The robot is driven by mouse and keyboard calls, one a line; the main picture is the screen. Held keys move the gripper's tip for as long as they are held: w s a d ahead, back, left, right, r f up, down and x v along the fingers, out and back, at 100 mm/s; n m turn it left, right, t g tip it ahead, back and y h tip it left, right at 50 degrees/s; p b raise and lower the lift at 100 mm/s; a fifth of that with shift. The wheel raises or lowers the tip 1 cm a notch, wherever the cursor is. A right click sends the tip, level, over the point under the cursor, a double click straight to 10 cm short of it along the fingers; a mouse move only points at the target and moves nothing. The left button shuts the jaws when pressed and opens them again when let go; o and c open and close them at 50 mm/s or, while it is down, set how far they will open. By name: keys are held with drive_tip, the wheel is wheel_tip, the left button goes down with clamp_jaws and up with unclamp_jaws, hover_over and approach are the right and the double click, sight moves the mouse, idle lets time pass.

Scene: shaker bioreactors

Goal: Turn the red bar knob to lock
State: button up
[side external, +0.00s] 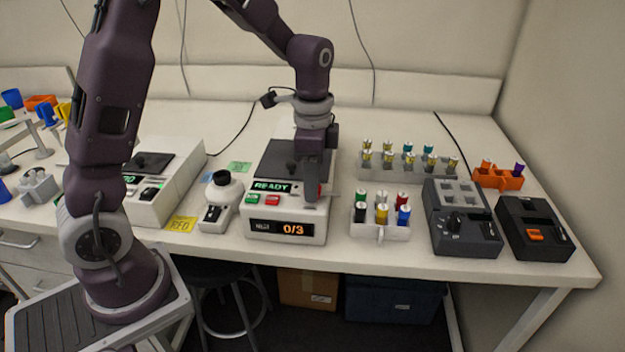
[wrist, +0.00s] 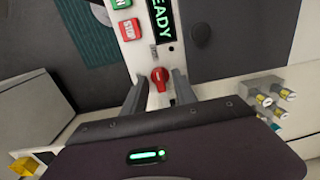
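The red bar knob (wrist: 160,78) is on the white front panel of the middle shaker, below the green READY display in the wrist view. Its bar points along the panel, roughly up and down in that view. My gripper (wrist: 159,76) is open, with one finger on each side of the knob and a visible gap at both sides. In the side view my gripper (side external: 311,198) is low over the right part of the shaker (side external: 290,229) and hides most of the knob.
Green and red buttons (side external: 262,198) sit left of the knob, above a counter (side external: 284,228) reading 0/3. A grey vial rack (side external: 407,165) and a white tube holder (side external: 380,231) stand close to the right. A flask-like white device (side external: 222,190) stands left.

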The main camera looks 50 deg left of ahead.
clamp_jaws()
drive_tip(key=n, duration=0.8)
drive_tip(key=shift+r+n, duration=0.1)
drive_tip(key=shift+n, duration=0.3)
drive_tip(key=n, duration=0.9)
idle(0.5)
